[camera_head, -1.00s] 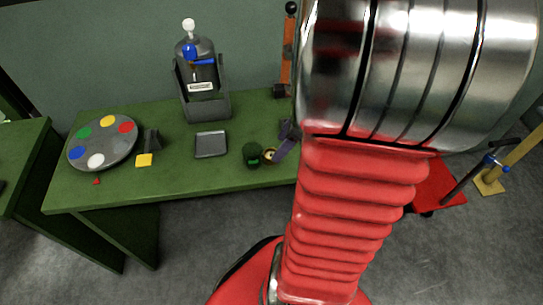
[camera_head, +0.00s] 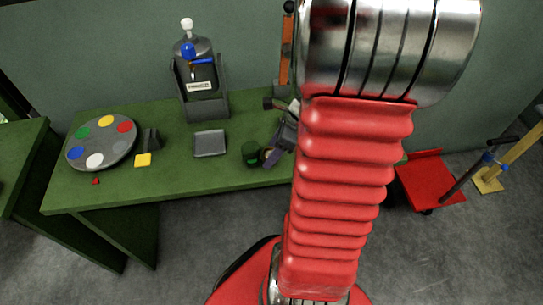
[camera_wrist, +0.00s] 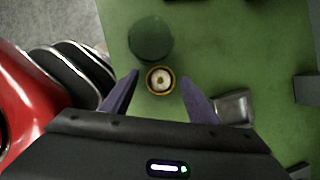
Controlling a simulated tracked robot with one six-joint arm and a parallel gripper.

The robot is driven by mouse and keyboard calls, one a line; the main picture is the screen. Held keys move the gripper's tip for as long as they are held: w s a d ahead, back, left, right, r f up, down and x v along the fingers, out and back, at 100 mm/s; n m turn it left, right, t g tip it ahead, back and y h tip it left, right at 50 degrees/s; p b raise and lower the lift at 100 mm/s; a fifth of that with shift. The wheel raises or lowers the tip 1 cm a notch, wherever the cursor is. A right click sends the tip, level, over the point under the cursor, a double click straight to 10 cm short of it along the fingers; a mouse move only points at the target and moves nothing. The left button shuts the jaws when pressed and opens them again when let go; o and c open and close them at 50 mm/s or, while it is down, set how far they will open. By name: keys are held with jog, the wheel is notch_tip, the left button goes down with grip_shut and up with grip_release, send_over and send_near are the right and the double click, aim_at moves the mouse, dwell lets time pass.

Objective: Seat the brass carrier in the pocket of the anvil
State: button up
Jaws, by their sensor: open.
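A small round brass carrier (camera_wrist: 161,80) with a pale centre sits on the green bench, between and just beyond the tips of my gripper (camera_wrist: 160,78) in the wrist view. My gripper's purple fingers are spread apart and hold nothing. In the head view one purple finger (camera_head: 272,158) shows beside the carrier, which is mostly hidden there. A grey metal block (camera_wrist: 234,107) stands just right of the right finger in the wrist view; it may be the anvil, but I cannot make out a pocket.
A dark green cylinder (camera_wrist: 150,38) stands close beside the carrier. A grey tray (camera_head: 209,143), a disc with coloured spots (camera_head: 101,144) and a grey dispenser-like stand (camera_head: 203,105) are farther left on the bench (camera_head: 190,176). A red cart (camera_head: 428,180) stands right.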

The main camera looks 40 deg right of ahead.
jog(key=c, duration=1.1)
jog(key=shift+r, duration=0.1)
jog(key=shift+c, duration=0.2)
notch_tip(320, 180, up, 10)
dwell(0.6)
